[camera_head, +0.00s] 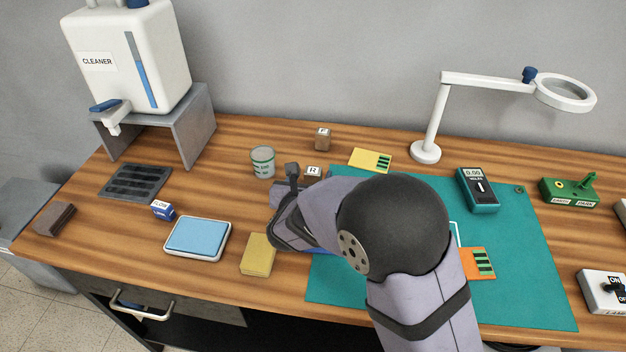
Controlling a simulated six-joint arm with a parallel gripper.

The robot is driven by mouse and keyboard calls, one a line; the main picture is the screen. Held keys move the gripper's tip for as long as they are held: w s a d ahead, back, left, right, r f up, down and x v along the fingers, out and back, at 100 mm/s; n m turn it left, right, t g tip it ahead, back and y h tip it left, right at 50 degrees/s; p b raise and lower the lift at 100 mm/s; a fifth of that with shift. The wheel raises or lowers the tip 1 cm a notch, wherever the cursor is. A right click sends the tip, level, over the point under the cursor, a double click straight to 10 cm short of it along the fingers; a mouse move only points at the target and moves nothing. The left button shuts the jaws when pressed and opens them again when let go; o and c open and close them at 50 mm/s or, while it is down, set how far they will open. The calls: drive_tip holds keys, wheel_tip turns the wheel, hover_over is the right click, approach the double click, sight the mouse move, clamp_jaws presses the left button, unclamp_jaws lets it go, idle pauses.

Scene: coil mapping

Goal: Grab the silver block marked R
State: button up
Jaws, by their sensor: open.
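The silver block marked R (313,172) sits on the wooden table behind the green mat's left edge, its light face with the letter R showing. Part of it is hidden by my gripper. My gripper (297,180) is open, close to the block on its near left side. One dark finger stands up just left of the block; the other finger is mostly hidden by my arm. I cannot tell whether the block is between the fingers or just beyond them.
A brownish block marked P or F (323,139) stands behind. A cup (263,162) is close on the left. A yellow card (370,160) lies to the right. A yellow sponge (258,254) and blue pad (198,238) lie nearer. A magnifier lamp (426,152) stands at the back right.

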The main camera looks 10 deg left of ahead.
sight(315, 170)
drive_tip(key=shift+p+x, duration=0.55)
drive_tip(key=shift+x, duration=1.7)
drive_tip(key=shift+d, duration=0.1)
drive_tip(key=c, duration=1.3)
